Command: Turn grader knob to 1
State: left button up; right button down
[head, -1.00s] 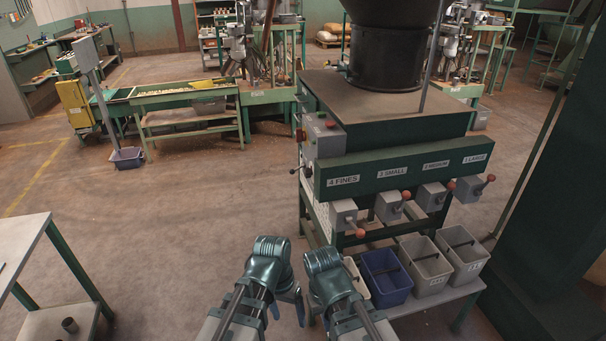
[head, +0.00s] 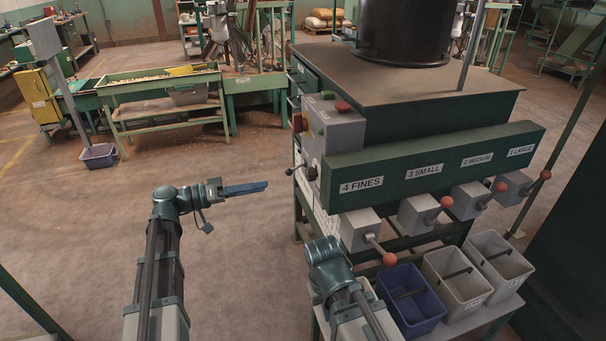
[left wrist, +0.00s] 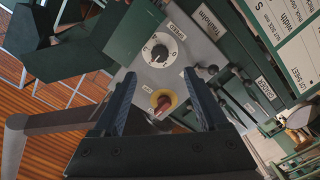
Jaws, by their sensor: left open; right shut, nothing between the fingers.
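A round white dial with a black pointer knob (left wrist: 160,52) sits on a grey panel in the left wrist view, with small marks around it; its setting is too small to read surely. A red button on a yellow ring (left wrist: 162,102) lies below it, between my fingers in that view. My left gripper (head: 264,187) is open and empty, pointing right toward the grader's left side; its two fingers (left wrist: 165,105) frame the panel, apart from the dial. My right gripper (head: 322,275) is low, in front of the grader; its fingers are mostly hidden, and it holds nothing visible.
The green grader (head: 440,160) carries chutes labelled 4 fines to 1 large, with red-tipped levers. A blue bin (head: 441,306) and grey bins stand below. Black levers (left wrist: 215,78) stick out beside the dial.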

aim_at(307, 175)
pick_arm(q)
jog(key=x, duration=1.3)
jog(key=shift+w+d+r, duration=0.15)
jog(key=shift+w+r, duration=0.2)
jog(key=shift+w, duration=0.1)
jog(key=shift+c, duration=0.2)
grip_shut()
